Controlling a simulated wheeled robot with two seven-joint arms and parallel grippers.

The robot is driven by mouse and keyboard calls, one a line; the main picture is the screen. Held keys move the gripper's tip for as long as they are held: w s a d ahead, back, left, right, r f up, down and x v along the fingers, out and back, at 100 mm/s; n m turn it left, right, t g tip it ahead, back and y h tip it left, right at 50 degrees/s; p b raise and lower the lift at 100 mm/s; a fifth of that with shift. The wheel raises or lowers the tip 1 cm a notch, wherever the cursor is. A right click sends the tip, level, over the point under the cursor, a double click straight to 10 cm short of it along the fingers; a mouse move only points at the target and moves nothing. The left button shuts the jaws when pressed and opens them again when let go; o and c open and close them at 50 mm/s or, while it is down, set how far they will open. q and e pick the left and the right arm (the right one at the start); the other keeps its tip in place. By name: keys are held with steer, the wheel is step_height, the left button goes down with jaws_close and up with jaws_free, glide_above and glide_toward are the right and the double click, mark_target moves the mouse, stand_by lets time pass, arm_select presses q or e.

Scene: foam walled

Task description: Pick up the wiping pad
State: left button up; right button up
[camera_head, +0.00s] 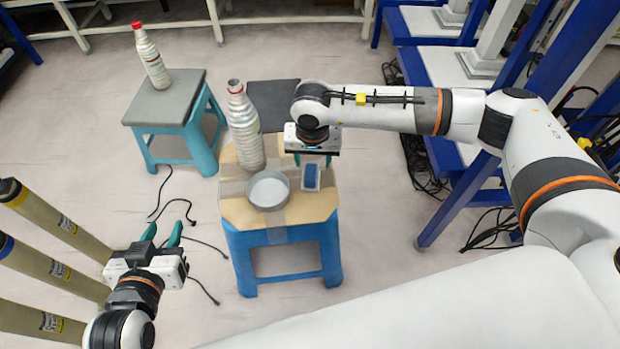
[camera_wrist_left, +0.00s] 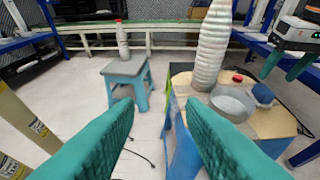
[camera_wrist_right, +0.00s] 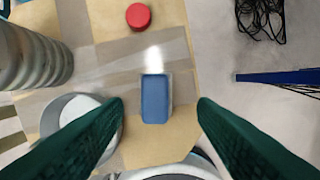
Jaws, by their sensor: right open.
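The wiping pad (camera_head: 310,176) is a small blue block on a pale base, lying on the blue stool (camera_head: 285,236) with a light wooden top. In the right wrist view the pad (camera_wrist_right: 155,98) lies between my two fingers, lower than them and apart from both. My right gripper (camera_head: 312,160) is open and empty, pointing down above the pad. My left gripper (camera_head: 161,236) is open and empty at the lower left of the head view, away from the stool. In the left wrist view its green fingers (camera_wrist_left: 160,125) stand wide apart, and a blue item (camera_wrist_left: 262,93) shows on the stool.
A round metal dish (camera_head: 268,190) sits left of the pad, and a tall ribbed bottle (camera_head: 244,128) stands behind it. A red cap (camera_wrist_right: 138,16) lies on the top. A second stool (camera_head: 165,98) holds a red-capped bottle (camera_head: 151,56). Tan tubes (camera_head: 55,265) stand at left.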

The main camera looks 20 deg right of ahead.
mark_target(310, 171)
steer(key=shift+f, duration=0.8)
steer(key=f, duration=0.1)
steer(key=f+b, duration=0.1)
steer(key=f, duration=0.1)
steer(key=shift+w+a+f+b, duration=0.2)
steer(key=shift+w+f+b, duration=0.1)
steer(key=shift+f, duration=0.5)
arm_select(q)
step_height(310, 171, up, 7)
steer(key=w+d+t+h, duration=0.1)
steer(key=w+t, duration=0.1)
steer(key=t, duration=0.3)
steer(key=shift+w+d+h, duration=0.15)
steer(key=shift+d+h, duration=0.15)
steer(key=shift+f, duration=0.1)
arm_select(e)
steer(key=shift+c, duration=0.2)
